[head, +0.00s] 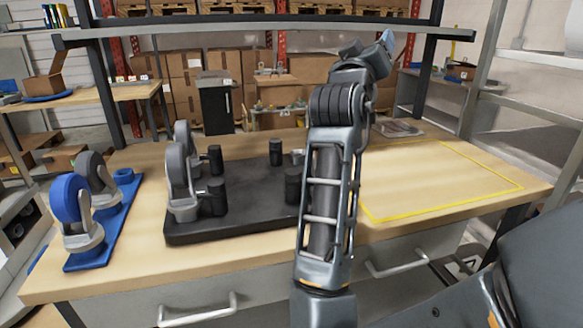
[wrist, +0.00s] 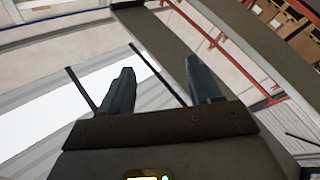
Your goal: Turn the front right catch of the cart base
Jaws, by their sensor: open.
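The cart base (head: 240,226) is a dark flat plate on the wooden table, left of my arm. Two grey caster wheels stand at its left end, a front one (head: 178,170) and a back one (head: 187,140). Dark upright cylinders that look like catches stand beside them, at front left (head: 217,197) and back left (head: 215,159). Another is at back right (head: 276,152). The front right catch (head: 293,186) stands against my arm's outline, which hides the plate's right end. My gripper (head: 386,40) is raised high above the table, away from the base; the wrist view shows its fingers (wrist: 160,86) apart and empty.
A blue tray (head: 117,222) at the left holds a blue-wheeled caster and a grey one. A yellow outline (head: 450,205) marks a clear table area at the right. A shelf frame (head: 270,27) spans the table's back. Drawer handles (head: 197,310) project in front.

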